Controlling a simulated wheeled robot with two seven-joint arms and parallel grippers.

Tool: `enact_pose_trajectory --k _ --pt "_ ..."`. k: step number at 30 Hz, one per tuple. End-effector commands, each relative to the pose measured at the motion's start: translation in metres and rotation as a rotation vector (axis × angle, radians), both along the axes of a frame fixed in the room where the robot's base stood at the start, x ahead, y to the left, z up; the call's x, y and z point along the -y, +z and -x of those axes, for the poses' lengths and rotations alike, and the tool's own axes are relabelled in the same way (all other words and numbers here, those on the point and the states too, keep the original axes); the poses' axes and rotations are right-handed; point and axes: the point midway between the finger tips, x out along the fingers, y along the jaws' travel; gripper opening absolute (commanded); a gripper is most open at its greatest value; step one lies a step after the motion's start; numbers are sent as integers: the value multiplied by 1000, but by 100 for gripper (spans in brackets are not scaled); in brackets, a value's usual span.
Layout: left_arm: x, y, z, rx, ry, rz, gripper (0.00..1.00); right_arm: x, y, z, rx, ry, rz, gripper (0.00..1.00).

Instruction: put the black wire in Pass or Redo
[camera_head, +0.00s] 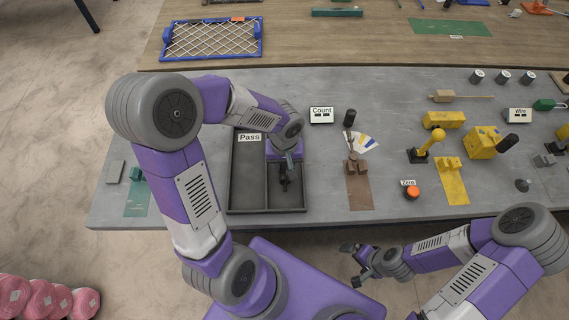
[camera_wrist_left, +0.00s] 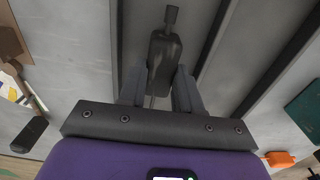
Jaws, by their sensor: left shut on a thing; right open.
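A dark two-compartment tray (camera_head: 246,196) lies on the grey table; its left compartment carries the label Pass (camera_head: 250,138). Any label on the right compartment is hidden behind my left arm. My left gripper (camera_head: 287,163) points down over the right compartment. It is shut on a dark, narrow-necked piece (camera_wrist_left: 164,62), which I take to be the black wire; it also shows below the gripper in the head view (camera_head: 285,184). Whether it touches the tray floor I cannot tell. My right gripper (camera_head: 358,262) is open and empty, off the table's front edge.
A brown mat (camera_head: 359,192) with a brown fixture is right of the tray, beside a Count box (camera_head: 321,115) and black cylinder (camera_head: 350,117). Orange Zero button (camera_head: 412,193) and yellow fixtures (camera_head: 452,185) stand further right. A teal mat (camera_head: 139,204) lies left.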

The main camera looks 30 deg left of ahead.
Motion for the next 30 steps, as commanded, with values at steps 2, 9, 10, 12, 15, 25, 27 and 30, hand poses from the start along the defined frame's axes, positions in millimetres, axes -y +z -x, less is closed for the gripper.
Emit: enact_pose_trajectory --k 2,9,10,12,15,25,27,30 --pt "0 -2 0 1 0 -1 0 0 -3 0 0 0 0 100" --pt "0 -5 0 1 0 0 36 0 -6 0 0 0 0 100" --pt "0 -5 0 1 0 -1 41 0 -6 0 0 0 0 100" --pt "0 -5 0 1 0 -1 52 0 -6 0 0 0 0 100" --pt "0 -5 0 0 0 0 63 0 -5 0 0 0 0 100" --pt "0 1 0 2 0 0 63 0 -3 0 0 0 0 100" --pt "0 10 -1 4 -1 -1 63 0 0 0 0 0 0 100" --pt "0 28 -1 4 0 0 63 0 6 0 0 0 0 100"
